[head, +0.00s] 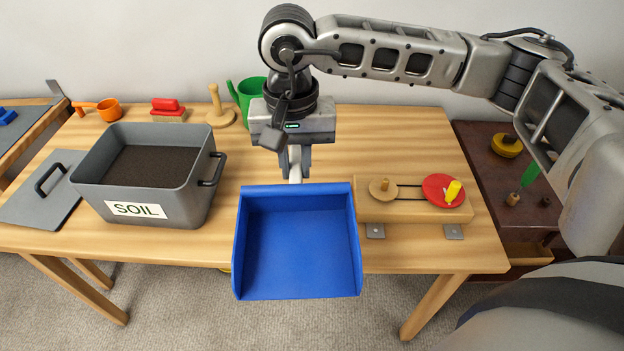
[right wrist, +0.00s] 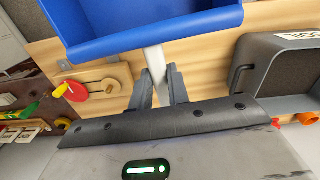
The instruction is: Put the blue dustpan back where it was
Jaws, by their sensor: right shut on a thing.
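The blue dustpan (head: 297,245) is held up in front of the table's front edge, its open pan facing the head camera. Its pale handle (head: 295,165) points up and back into my right gripper (head: 296,160). In the right wrist view, the two fingers (right wrist: 160,88) are shut on the handle (right wrist: 154,60), with the blue pan (right wrist: 150,22) beyond them. My left gripper is in neither view.
A dark side table (head: 480,145) is right.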

